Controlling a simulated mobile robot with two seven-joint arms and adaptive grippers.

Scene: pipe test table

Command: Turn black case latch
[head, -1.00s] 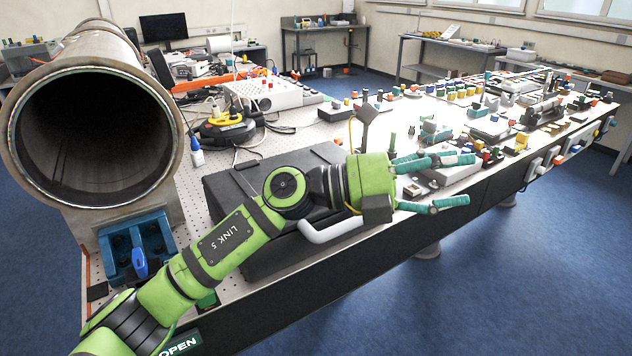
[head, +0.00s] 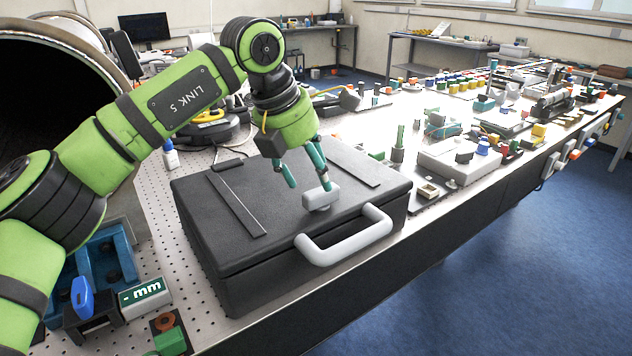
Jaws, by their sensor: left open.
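The black case (head: 235,262) lies shut on the perforated table, with a grey handle (head: 345,240) on its front side. A small grey latch (head: 319,199) sits on the lid near the front edge, behind the handle. My left gripper (head: 307,188) is open and points down over the lid. Its right finger is at the latch and seems to touch it or nearly so; its left finger is apart, to the left and behind. The latch is partly covered by that finger. My right gripper is not in view.
A large metal pipe (head: 75,38) stands at the left. Blue fixtures and a small "mm" display (head: 145,296) are left of the case. A white box (head: 458,160) and many small coloured parts fill the table at the right.

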